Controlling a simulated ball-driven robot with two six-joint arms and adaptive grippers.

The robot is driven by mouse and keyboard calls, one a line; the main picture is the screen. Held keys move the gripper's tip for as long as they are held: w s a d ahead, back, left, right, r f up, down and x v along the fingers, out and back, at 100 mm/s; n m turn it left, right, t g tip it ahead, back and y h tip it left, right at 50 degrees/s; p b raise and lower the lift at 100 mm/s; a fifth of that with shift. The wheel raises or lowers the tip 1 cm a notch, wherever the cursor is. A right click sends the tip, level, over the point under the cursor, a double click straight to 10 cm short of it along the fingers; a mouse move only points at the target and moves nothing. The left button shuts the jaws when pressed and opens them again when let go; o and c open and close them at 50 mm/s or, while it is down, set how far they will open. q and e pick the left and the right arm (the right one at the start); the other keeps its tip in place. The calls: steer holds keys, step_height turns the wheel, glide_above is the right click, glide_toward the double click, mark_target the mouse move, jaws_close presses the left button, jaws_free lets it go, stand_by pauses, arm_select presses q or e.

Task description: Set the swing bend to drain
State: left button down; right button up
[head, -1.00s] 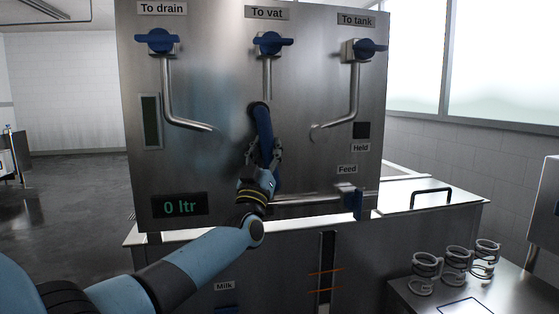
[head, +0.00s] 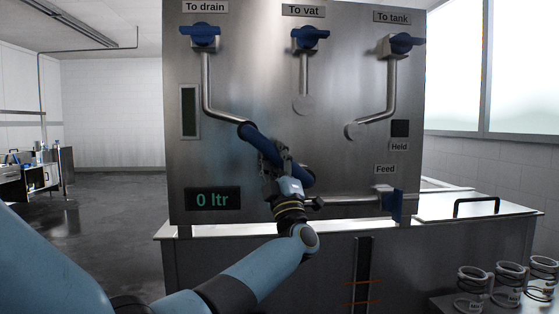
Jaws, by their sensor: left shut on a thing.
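The swing bend (head: 254,139) is a dark blue curved pipe on the steel panel. Its upper end meets the lower end of the "To drain" pipe (head: 207,88) at upper left, and whether it is fully seated there I cannot tell. Its lower end is near the feed pipe (head: 348,201). My left gripper (head: 274,168) is shut on the bend's middle and hides part of it. The "To vat" pipe (head: 303,78) and "To tank" pipe (head: 391,90) end in free openings. My right gripper is not in view.
Blue valve handles sit at the tops of the drain (head: 201,35), vat (head: 310,37) and tank (head: 402,43) pipes. A blue feed valve (head: 393,204) stands out at lower right. The display (head: 213,199) reads "0 ltr". Metal cup holders (head: 474,282) stand at bottom right.

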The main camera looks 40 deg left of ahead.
arm_select(q)
steer(key=shift+f+n, duration=0.3)
steer(key=shift+f, duration=0.05)
steer(key=c, duration=1.2)
jaws_free()
steer(key=shift+s+g, duration=0.1)
steer(key=shift+g, duration=0.4)
steer(key=shift+o, duration=1.1)
steer(key=shift+r, duration=0.2)
steer(key=v, duration=1.2)
steer(key=shift+f, duration=0.2)
steer(key=shift+a, duration=0.15)
